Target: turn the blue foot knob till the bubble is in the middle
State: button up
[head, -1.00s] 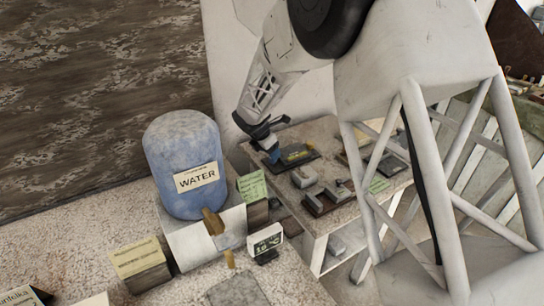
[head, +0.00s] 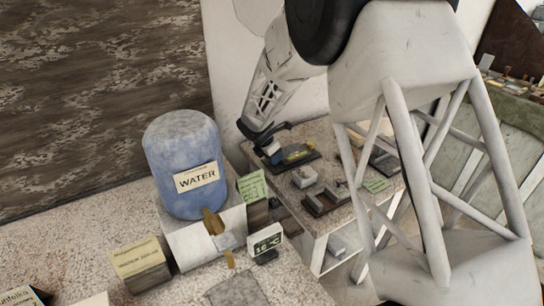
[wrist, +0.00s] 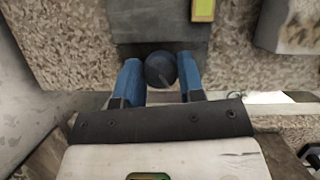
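In the wrist view a dark blue-grey round knob (wrist: 160,69) with a pale line on top sits at the near edge of a dark plate (wrist: 165,35). My gripper (wrist: 160,75) has its two blue fingers on either side of the knob, very close to it; whether they press on it I cannot tell. A yellow-green vial (wrist: 203,9) is cut by the top edge; no bubble can be made out. In the head view my gripper (head: 269,151) is at the left end of the dark plate, with the yellow vial (head: 298,155) showing; the knob is hidden there.
The plate lies on a speckled bench (head: 318,132). On the nearer counter are a blue WATER container (head: 182,150), a small display (head: 266,243) and label blocks (head: 140,262).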

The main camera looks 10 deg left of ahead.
jog(key=shift+c, duration=0.2)
jog(key=shift+m+g+h, duration=0.4)
jog(key=shift+m+h, duration=0.1)
jog(key=shift+m, duration=1)
jog(key=o, duration=0.9)
jog(key=v, duration=0.7)
jog(key=shift+r, duration=0.35)
jog(key=shift+a, duration=0.1)
